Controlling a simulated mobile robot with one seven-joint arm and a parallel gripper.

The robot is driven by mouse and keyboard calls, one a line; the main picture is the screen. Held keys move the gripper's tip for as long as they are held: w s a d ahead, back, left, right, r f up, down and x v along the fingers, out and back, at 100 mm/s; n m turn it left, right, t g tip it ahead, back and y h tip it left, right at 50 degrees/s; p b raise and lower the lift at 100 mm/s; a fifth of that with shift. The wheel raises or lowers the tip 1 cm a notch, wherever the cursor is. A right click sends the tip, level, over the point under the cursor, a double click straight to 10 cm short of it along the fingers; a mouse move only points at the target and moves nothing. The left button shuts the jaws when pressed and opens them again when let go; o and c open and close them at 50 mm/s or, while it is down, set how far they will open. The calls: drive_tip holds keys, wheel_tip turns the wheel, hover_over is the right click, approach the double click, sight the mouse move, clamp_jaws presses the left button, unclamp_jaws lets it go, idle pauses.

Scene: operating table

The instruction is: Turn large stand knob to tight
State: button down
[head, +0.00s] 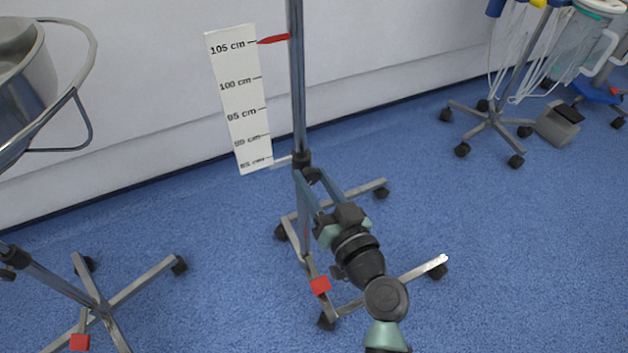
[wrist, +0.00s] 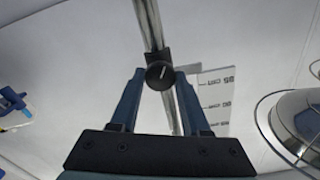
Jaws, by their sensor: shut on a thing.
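The large stand knob (wrist: 160,75) is black and round with a pale line on its face, which looks close to upright in the wrist view. It sits on the black collar (head: 301,159) of the upright metal stand pole (head: 297,90). My gripper (wrist: 159,74) has one blue finger on each side of the knob and is shut on it. In the head view my gripper (head: 311,173) reaches up to the pole from the lower right, and the knob (head: 312,174) shows small between the fingertips. I cannot read any tight or loose marking.
A white height scale (head: 240,100) stands left of the pole, with a red pointer (head: 273,39) near 105 cm. The wheeled base (head: 400,278) spreads below. A metal basin stand (head: 38,80) is at left, another wheeled stand (head: 495,118) at right. Blue floor between is clear.

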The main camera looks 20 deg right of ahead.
drive_tip(key=m, duration=0.3)
drive_tip(key=shift+m, duration=0.4)
drive_tip(key=m+p, duration=0.1)
drive_tip(key=m, duration=0.2)
drive_tip(key=shift+m, duration=0.3)
drive_tip(key=m+p, duration=0.1)
drive_tip(key=m, duration=0.2)
drive_tip(key=shift+d+m, duration=0.1)
drive_tip(key=shift+m, duration=0.3)
drive_tip(key=m+p, duration=0.1)
drive_tip(key=m, duration=0.2)
drive_tip(key=m+p, duration=0.2)
drive_tip(key=m, duration=0.2)
drive_tip(key=m+p, duration=0.2)
drive_tip(key=m, duration=0.2)
drive_tip(key=shift+m, duration=0.3)
drive_tip(key=m+p, duration=0.2)
drive_tip(key=m, duration=0.2)
drive_tip(key=shift+f, duration=0.1)
drive_tip(key=shift+m+p, duration=0.85)
drive_tip(key=shift+m, duration=0.55)
drive_tip(key=shift+f, duration=0.1)
